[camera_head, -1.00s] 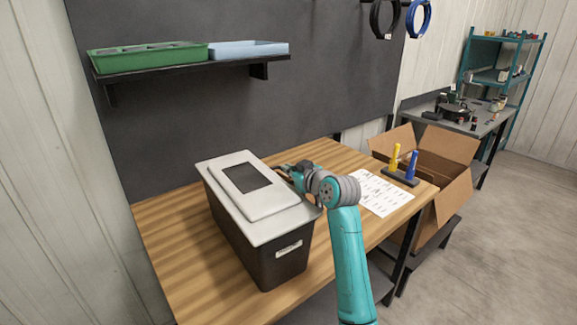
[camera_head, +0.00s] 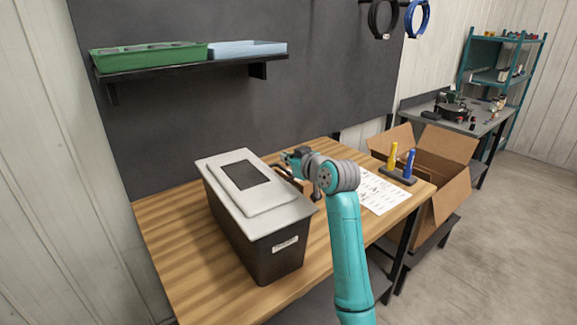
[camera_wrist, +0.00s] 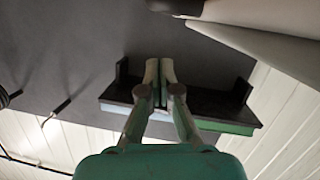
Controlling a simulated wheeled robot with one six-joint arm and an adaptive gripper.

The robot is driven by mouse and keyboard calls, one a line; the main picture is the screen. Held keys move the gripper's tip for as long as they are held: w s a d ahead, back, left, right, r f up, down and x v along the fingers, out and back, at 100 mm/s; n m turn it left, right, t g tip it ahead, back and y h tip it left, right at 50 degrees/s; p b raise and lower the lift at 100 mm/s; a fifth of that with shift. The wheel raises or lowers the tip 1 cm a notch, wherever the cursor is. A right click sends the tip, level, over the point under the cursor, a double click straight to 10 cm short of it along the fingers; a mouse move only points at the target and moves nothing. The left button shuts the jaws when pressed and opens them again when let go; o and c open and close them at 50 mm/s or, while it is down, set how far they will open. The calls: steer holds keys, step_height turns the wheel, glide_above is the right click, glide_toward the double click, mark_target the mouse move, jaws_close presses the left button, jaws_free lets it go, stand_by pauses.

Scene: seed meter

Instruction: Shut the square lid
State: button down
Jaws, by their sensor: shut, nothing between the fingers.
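The light grey lid (camera_head: 269,225), with a raised panel and a dark square window (camera_head: 245,175), sits on top of a tall black box (camera_head: 270,260) on the wooden table. It looks flat on the box in the head view; any small gap at its far edge cannot be told. My gripper (camera_head: 287,158) is to the right of the lid near its far right side, apart from it as far as I can see. In the wrist view its fingers (camera_wrist: 160,88) are shut together and empty. The box's far right side is partly hidden by my gripper.
A wall shelf (camera_head: 190,66) with a green tray (camera_head: 150,57) and a blue tray (camera_head: 248,49) hangs behind the table. A white sheet (camera_head: 380,194), a stand with yellow and blue handles (camera_head: 397,176) and an open cardboard box (camera_head: 455,195) are at right.

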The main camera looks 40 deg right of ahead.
steer(key=v, duration=0.8)
steer(key=shift+s, duration=0.2)
steer(key=shift+a, duration=0.1)
